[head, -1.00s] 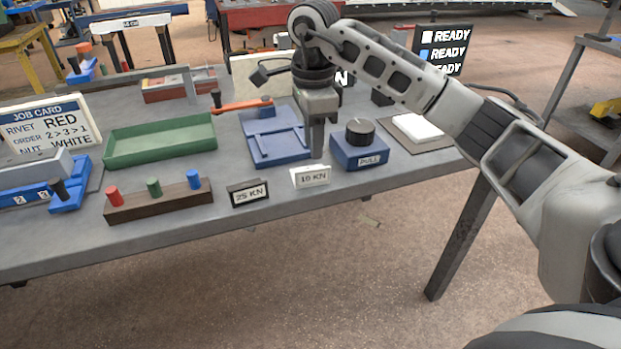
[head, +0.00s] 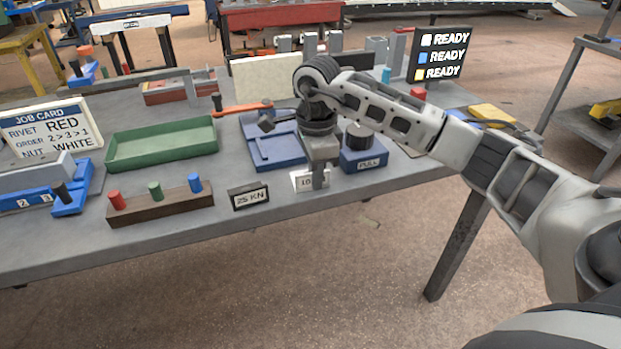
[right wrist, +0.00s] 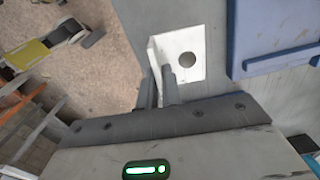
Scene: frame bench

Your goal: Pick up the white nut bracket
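The white nut bracket (head: 301,182), labelled 10 KN, stands at the bench's front edge. In the right wrist view the bracket (right wrist: 187,62) is an L shape with a hole in its flat base and an upright flange. My right gripper (head: 318,181) is down at the bracket and hides part of its label. In the right wrist view the fingers of the right gripper (right wrist: 159,88) stand on either side of the flange; they look open, and contact is not clear. My left gripper is not in view.
A dark 25 KN bracket (head: 248,196) stands to the left. Behind are a blue fixture (head: 278,152) and a blue PULL box with a black knob (head: 362,158). A green tray (head: 160,146), a peg block (head: 160,207) and a job card (head: 48,128) are further left.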

